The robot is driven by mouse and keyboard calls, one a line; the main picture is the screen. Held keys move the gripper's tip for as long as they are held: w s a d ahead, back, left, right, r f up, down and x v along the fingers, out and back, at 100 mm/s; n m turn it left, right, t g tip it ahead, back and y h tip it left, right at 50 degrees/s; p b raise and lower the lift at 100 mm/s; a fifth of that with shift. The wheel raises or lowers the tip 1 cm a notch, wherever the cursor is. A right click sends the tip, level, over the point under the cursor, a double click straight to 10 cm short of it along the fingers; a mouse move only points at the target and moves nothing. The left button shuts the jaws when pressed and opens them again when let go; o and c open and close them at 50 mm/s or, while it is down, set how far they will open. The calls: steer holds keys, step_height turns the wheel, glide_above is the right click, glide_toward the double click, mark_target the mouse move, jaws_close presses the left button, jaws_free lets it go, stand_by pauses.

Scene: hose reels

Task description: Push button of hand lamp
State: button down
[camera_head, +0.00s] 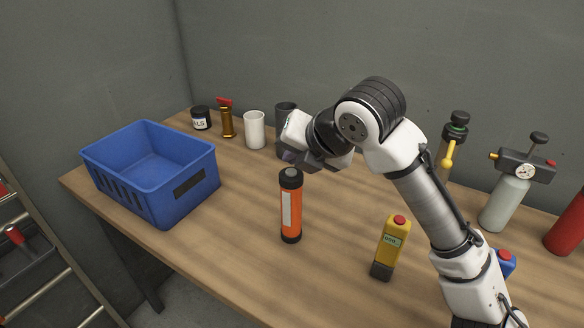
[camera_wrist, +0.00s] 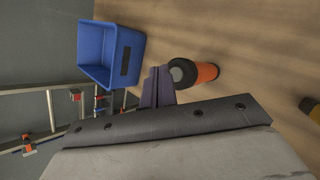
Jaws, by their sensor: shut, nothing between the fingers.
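The hand lamp (camera_head: 291,207) is an orange cylinder with a pale label and black ends. It stands upright on the wooden table (camera_head: 240,262). My gripper (camera_head: 293,158) is shut and empty, close above the lamp's black top. In the wrist view the shut fingers (camera_wrist: 158,86) are beside the black top of the lamp (camera_wrist: 207,72). I cannot tell whether they touch it.
A blue crate (camera_head: 192,203) stands to the left. A yellow device with a red button (camera_head: 389,248) stands to the right. A white cup (camera_head: 255,130), a dark cup, a jar (camera_head: 201,118) and a brass valve stand behind. Gas bottles (camera_head: 507,200) stand at the far right.

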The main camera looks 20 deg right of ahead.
step_height(320, 180, up, 6)
steer(key=p, duration=0.3)
steer(key=shift+f, duration=0.2)
